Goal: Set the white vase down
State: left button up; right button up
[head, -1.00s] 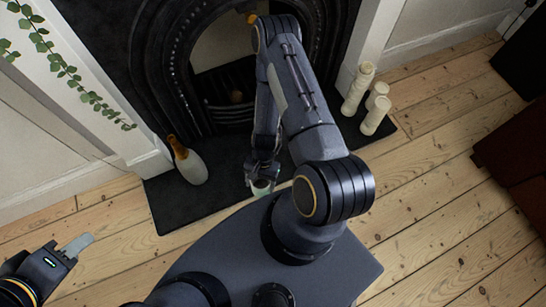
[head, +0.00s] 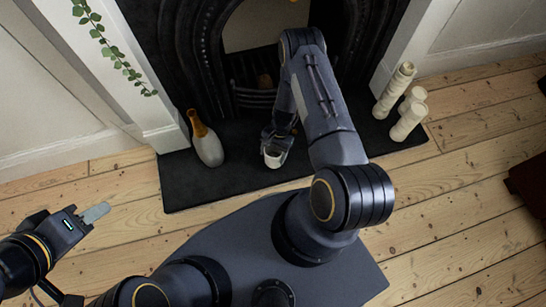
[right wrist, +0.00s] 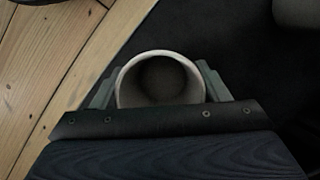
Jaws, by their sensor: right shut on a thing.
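The white vase (head: 273,160) is in my right gripper (head: 276,146), over the front part of the dark hearth slab (head: 235,175). It looks upright. I cannot tell whether its base touches the slab. In the right wrist view I look into the vase's round open mouth (right wrist: 121,87), with a finger on each side of it; the right gripper (right wrist: 160,92) is shut on it. My left gripper (head: 94,214) is over the floorboards at the left, away from the vase. Its fingers show edge-on, so their gap is hidden.
A pale bottle-shaped vase with an orange-brown neck (head: 209,150) stands on the slab to the left. White ribbed pillars (head: 393,92) stand at the slab's right end. The black fireplace (head: 205,75) rises behind. The slab between is mostly clear.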

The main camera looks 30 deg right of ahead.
jog(key=shift+w+f, duration=0.25)
jog(key=shift+f, duration=0.1)
notch_tip(320, 180, down, 3)
jog(key=shift+f+b, duration=0.1)
jog(key=shift+b, duration=0.65)
jog(key=shift+d, duration=0.1)
jog(key=o, duration=1.2)
